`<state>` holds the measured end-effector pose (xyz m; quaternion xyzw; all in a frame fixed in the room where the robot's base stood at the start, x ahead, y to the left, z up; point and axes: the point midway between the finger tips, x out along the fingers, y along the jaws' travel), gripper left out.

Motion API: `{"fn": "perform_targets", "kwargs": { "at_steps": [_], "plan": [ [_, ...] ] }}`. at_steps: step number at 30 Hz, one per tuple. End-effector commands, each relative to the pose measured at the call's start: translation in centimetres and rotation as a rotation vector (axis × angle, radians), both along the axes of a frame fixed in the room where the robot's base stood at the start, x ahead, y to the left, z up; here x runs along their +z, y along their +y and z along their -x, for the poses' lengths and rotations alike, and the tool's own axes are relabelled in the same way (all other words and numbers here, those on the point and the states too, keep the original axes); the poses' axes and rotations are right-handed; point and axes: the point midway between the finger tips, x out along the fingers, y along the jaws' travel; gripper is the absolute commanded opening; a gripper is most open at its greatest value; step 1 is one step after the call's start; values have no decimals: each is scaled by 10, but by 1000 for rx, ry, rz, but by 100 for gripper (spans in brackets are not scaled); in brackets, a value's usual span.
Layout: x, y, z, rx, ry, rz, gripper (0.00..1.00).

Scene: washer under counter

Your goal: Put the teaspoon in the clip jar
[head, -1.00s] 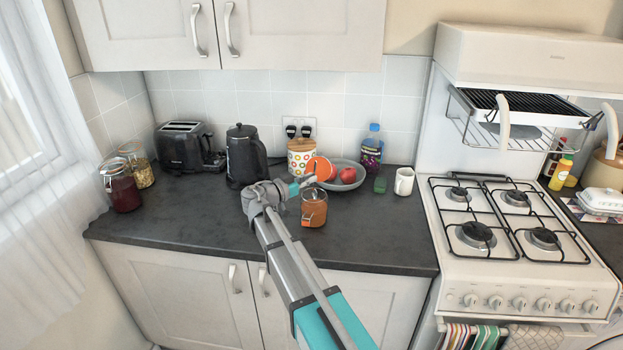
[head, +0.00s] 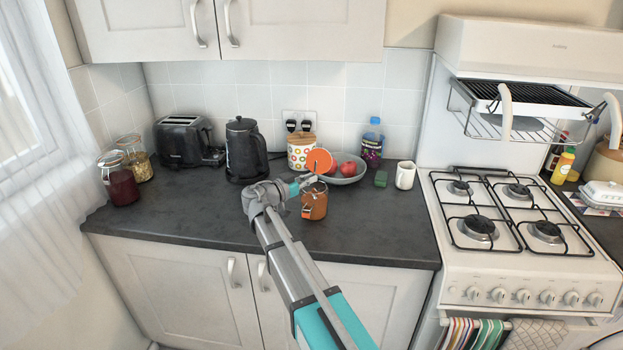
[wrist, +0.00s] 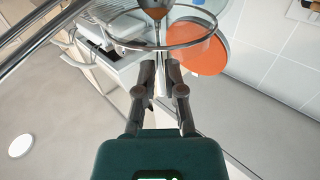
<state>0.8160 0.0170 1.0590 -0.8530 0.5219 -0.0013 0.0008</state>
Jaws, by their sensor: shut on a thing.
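The clip jar (head: 314,207) is a small orange-brown jar on the counter, with its round orange lid (head: 320,161) standing open behind its mouth. My gripper (head: 312,180) is just above the jar's mouth. In the wrist view, my gripper's fingers (wrist: 162,65) are close together on the thin handle of the teaspoon (wrist: 156,8), whose bowl shows at the top edge. The jar's round rim (wrist: 112,30) and the orange lid (wrist: 197,50) also show there. In the head view the teaspoon is too small to make out clearly, and I cannot tell how deep it sits.
A fruit bowl (head: 358,178), a patterned canister (head: 299,153) and a bottle (head: 372,145) stand behind the jar. A white mug (head: 405,175) is to the right, a kettle (head: 243,152) and toaster (head: 183,142) to the left. The front left counter is clear.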

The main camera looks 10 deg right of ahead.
Motion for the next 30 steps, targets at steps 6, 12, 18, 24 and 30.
{"fn": "perform_targets", "kwargs": {
  "at_steps": [6,12,18,24,30],
  "plan": [
    [-1,-1,-2,0,3,-4,36],
    [-1,0,-1,0,1,-2,52],
    [0,1,2,0,-2,-1,52],
    [3,1,2,0,-2,0,52],
    [13,1,2,0,-2,0,52]
  ]
}}
